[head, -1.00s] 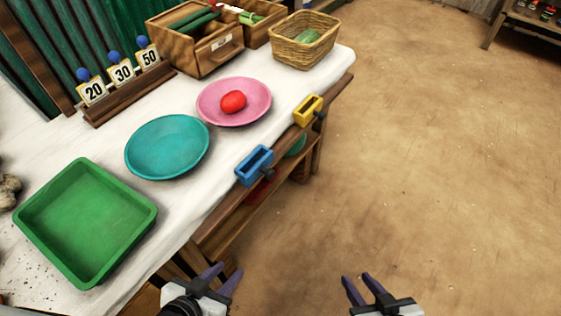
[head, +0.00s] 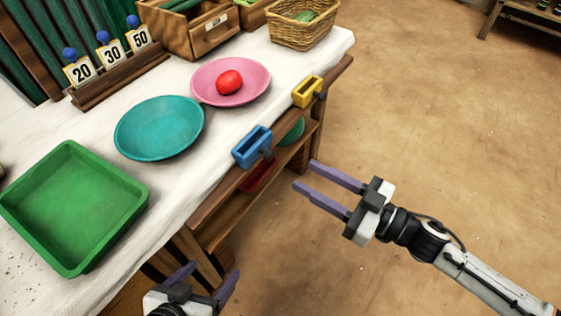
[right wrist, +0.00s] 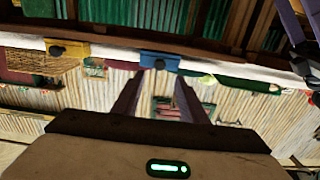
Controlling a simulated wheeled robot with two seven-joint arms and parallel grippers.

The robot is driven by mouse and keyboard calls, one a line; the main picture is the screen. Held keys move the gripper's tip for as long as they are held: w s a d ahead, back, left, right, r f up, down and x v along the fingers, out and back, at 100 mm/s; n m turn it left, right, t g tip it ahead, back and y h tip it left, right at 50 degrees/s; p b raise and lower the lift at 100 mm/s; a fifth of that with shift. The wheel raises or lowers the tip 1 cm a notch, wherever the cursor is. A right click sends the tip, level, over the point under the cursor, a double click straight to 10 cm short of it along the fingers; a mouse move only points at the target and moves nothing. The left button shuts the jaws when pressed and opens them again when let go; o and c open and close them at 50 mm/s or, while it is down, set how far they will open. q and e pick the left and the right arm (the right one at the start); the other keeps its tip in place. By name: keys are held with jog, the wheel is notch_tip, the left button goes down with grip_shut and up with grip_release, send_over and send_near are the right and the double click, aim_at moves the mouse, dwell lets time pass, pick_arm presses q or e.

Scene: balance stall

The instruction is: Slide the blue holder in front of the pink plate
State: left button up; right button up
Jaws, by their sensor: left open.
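The blue holder (head: 252,147) is an open-topped block with a dark knob, on the front edge of the table in front of the gap between the teal plate (head: 159,128) and the pink plate (head: 230,82). A red round item (head: 229,82) lies on the pink plate. My right gripper (head: 304,175) is open and empty, right of the blue holder and apart from it, fingers pointing at the table edge. The blue holder also shows in the right wrist view (right wrist: 160,61), beyond the open fingers (right wrist: 157,92). My left gripper (head: 211,275) is open and empty below the table's front edge.
A yellow holder (head: 307,91) sits further along the same edge, right of the pink plate. A green tray (head: 72,207) lies at the near left. Number cards, wooden crates (head: 190,27) and a wicker basket (head: 304,25) stand at the back.

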aim_at(272, 157)
jog(key=x, duration=0.8)
jog(key=shift+w+a+b, duration=0.2)
jog(key=shift+b, duration=0.15)
grip_shut()
